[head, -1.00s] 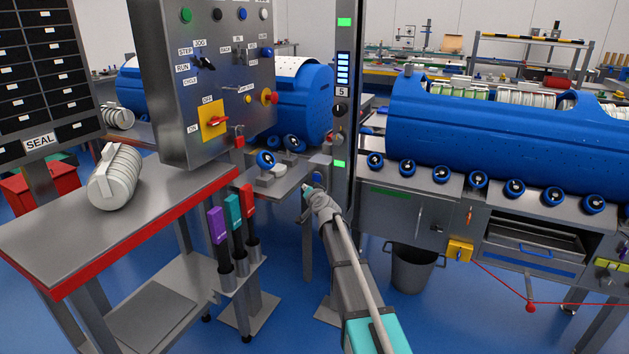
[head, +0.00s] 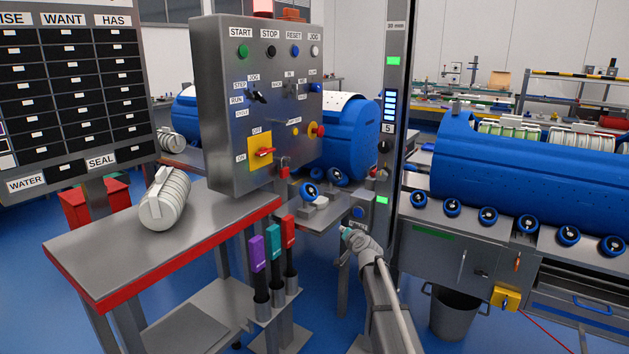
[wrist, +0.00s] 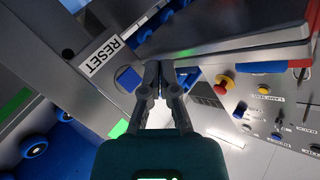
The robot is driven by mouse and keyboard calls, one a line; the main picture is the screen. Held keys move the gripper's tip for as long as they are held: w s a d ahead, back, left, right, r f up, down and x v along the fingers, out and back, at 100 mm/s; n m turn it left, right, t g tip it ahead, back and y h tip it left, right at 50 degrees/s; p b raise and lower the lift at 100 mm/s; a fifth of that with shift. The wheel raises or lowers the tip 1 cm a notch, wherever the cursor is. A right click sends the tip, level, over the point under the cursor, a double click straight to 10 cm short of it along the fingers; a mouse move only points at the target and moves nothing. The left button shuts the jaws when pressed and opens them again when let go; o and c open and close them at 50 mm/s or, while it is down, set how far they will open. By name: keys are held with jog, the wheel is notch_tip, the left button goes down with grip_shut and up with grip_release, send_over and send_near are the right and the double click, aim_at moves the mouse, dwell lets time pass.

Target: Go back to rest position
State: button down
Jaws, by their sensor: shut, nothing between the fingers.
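My gripper (wrist: 158,75) is shut and empty. In the wrist view its fingers meet in front of a grey panel with a RESET label (wrist: 101,56) and a blue square button (wrist: 128,78). In the head view my gripper (head: 346,232) is at the end of my arm, low in front of the grey post (head: 394,150) and a small table. The fingertips are small there. I cannot tell whether they touch anything.
A grey control box (head: 222,120) with knobs stands left of my arm. A red-edged table (head: 110,250) bears a ribbed white roll (head: 165,198). Purple, teal and red handles (head: 273,250) stand near my arm. A blue drum (head: 530,160) and a bucket (head: 455,312) are right.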

jog(key=s+a+f+n+g, duration=0.15)
jog(key=s+f+g, duration=0.3)
jog(key=s, duration=0.65)
jog(key=s+a+f+n+g, duration=0.1)
jog(key=s+f+n+g, duration=0.25)
jog(key=s+f, duration=0.45)
jog(key=s+d+f+g+h, duration=0.15)
jog(key=s+g, duration=0.25)
jog(key=s, duration=0.7)
jog(key=s+d+f+g+h, duration=0.1)
jog(key=s+d+g+h, duration=0.15)
jog(key=s, duration=0.75)
notch_tip(320, 180, up, 27)
jog(key=p, duration=2.7)
jog(key=shift+s+d+r+m+g, duration=0.2)
jog(key=shift+s+d+m+g, duration=0.1)
jog(key=shift+d+g, duration=0.1)
